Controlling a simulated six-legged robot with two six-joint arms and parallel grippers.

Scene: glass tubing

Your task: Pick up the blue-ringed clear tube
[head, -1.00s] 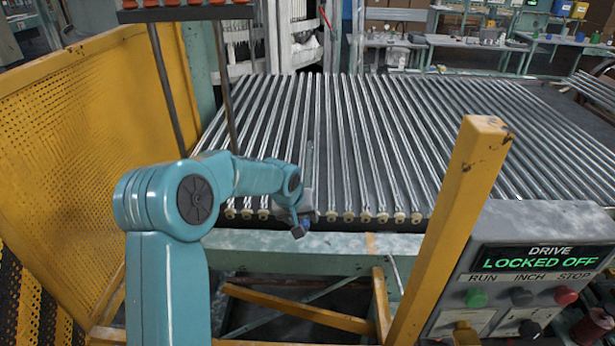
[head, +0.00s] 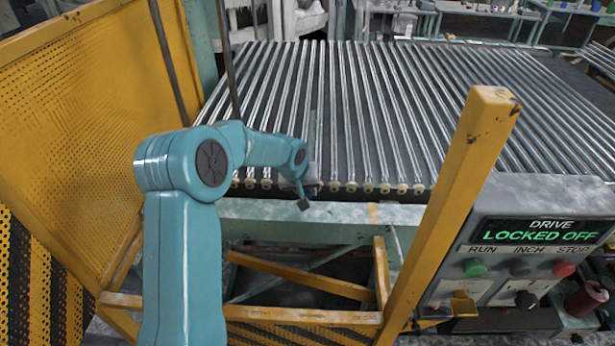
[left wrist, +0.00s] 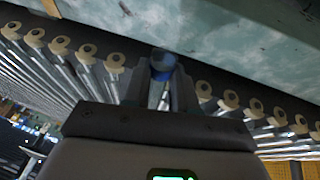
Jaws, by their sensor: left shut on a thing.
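The blue-ringed clear tube (left wrist: 162,66) shows in the left wrist view, with its blue ring and open end between the two fingers of my left gripper (left wrist: 160,85). The fingers are shut on it near that end. In the head view my left gripper (head: 302,188) is at the front edge of the roller bed, low among the roller ends. The tube is mostly hidden there behind my arm and gripper. I cannot tell whether it still touches the rollers. My right gripper is not in view.
The metal roller bed (head: 400,110) has pale end caps along its front, above a worn green rail (head: 340,214). A yellow post (head: 455,200) stands right of my arm, beside a control panel (head: 540,250) reading "DRIVE LOCKED OFF". A yellow perforated guard (head: 80,130) stands left.

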